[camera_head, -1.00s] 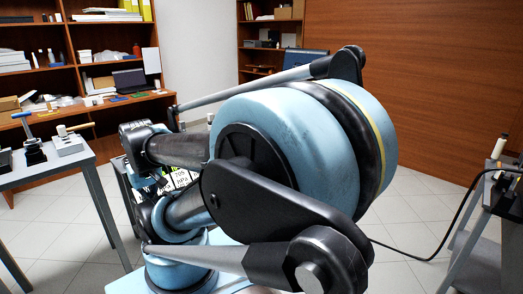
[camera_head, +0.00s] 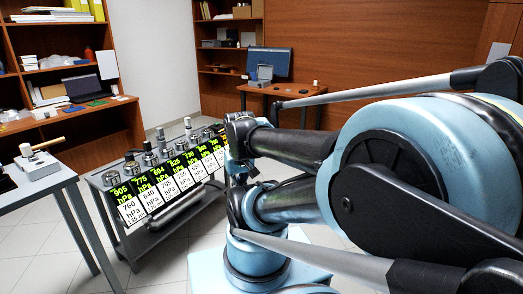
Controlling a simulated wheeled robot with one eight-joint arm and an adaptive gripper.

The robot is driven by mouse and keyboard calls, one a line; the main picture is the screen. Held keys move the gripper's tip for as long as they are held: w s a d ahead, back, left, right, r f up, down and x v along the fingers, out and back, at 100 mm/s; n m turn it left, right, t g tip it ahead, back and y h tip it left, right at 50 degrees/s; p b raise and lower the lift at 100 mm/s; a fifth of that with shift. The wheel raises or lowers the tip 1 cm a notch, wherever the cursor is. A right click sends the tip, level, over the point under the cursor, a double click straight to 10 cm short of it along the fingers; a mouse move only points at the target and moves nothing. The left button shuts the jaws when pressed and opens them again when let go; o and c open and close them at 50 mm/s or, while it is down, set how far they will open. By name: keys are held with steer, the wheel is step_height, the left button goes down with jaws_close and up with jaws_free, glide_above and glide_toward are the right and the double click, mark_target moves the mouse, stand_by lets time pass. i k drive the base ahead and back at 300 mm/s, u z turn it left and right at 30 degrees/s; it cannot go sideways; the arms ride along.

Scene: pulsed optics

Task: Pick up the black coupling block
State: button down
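I cannot make out a black coupling block for certain in the head view. A dark object (camera_head: 5,183) is cut off by the left edge on the grey table (camera_head: 22,200); it is too little shown to name. My arm fills the right half and hides much of what is behind it. My gripper cannot be made out.
A grey block with a wooden-handled tool (camera_head: 36,162) sits on the left table. A low grey bench (camera_head: 128,240) carries a row of several pressure displays (camera_head: 160,186). A desk with a monitor (camera_head: 269,62) stands at the back. Pale floor shows between the tables.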

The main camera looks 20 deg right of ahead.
mark_target(146, 145)
steer(key=z, duration=0.25)
steer(key=i, duration=1.7)
steer(key=u, duration=1.45)
steer(key=k, duration=0.55)
steer(key=z, duration=0.3)
